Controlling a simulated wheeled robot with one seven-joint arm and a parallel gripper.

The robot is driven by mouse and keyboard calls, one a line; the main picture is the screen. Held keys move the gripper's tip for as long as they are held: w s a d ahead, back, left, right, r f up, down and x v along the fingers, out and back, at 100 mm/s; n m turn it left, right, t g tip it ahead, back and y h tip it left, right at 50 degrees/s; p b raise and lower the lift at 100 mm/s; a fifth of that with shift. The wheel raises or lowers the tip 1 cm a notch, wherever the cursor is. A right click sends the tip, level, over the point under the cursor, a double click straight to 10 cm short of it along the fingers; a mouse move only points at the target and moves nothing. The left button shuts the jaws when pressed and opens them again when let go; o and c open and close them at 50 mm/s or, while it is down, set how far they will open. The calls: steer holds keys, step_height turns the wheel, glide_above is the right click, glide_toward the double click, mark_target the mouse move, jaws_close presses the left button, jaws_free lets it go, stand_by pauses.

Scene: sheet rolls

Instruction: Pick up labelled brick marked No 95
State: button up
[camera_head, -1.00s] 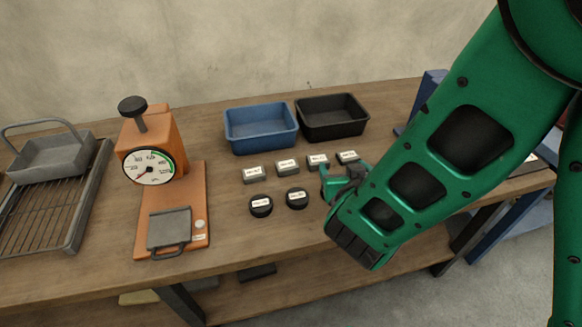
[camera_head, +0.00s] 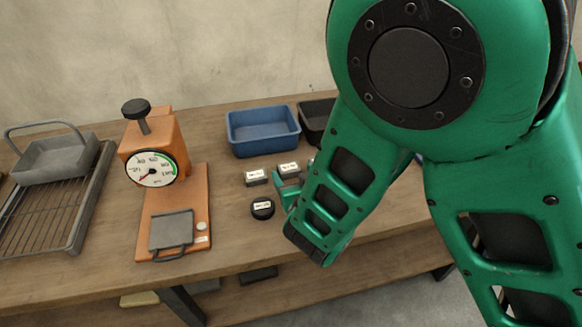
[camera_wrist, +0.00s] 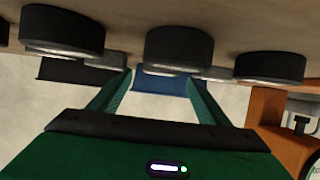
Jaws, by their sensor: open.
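The print is too small to read, so I cannot tell which is No 95. My gripper (camera_head: 285,190) is low over the table, just in front of the right brick, partly hidden by my arm. In the wrist view my gripper (camera_wrist: 160,98) is open, with nothing visibly held. Dark rounded pieces, including a middle one (camera_wrist: 180,46), show beyond and around the fingers. My arm hides the rest of the row.
A round black labelled piece (camera_head: 262,209) lies left of my gripper. A blue bin (camera_head: 262,131) and a partly hidden black bin (camera_head: 314,122) stand behind. An orange dial scale (camera_head: 156,152) and a grey wire rack (camera_head: 55,210) are left. Table between scale and pieces is clear.

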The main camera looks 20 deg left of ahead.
mark_target(289, 166)
steer(key=shift+x, duration=1.85)
steer(key=c, duration=1.2)
steer(key=shift+r, duration=0.1)
